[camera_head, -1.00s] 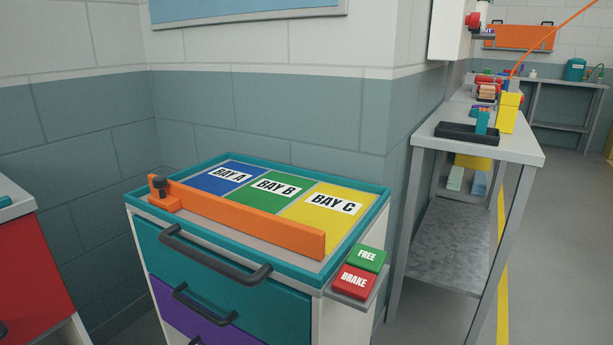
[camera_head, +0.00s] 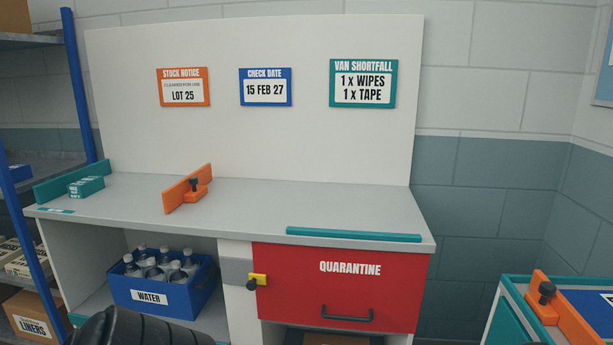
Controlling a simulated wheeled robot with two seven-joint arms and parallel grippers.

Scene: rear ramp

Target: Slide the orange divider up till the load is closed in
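An orange divider (camera_head: 187,190) with a black knob stands upright across the grey bench top (camera_head: 262,199). A teal box or small stack of boxes (camera_head: 86,186) lies to its left, in front of a teal rail (camera_head: 70,184) at the bench's left end. Bare bench top lies between the boxes and the divider. A second orange divider (camera_head: 562,312) with a black knob shows at the lower right, on the cart with a blue bay panel; most of that cart is cut off.
A teal strip (camera_head: 353,234) edges the bench's front right. Below are a red QUARANTINE door (camera_head: 345,290) with a yellow latch (camera_head: 258,280) and a blue WATER crate (camera_head: 165,292) of bottles. A blue-posted shelf (camera_head: 78,85) stands left. Three notices hang on the back panel (camera_head: 250,130).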

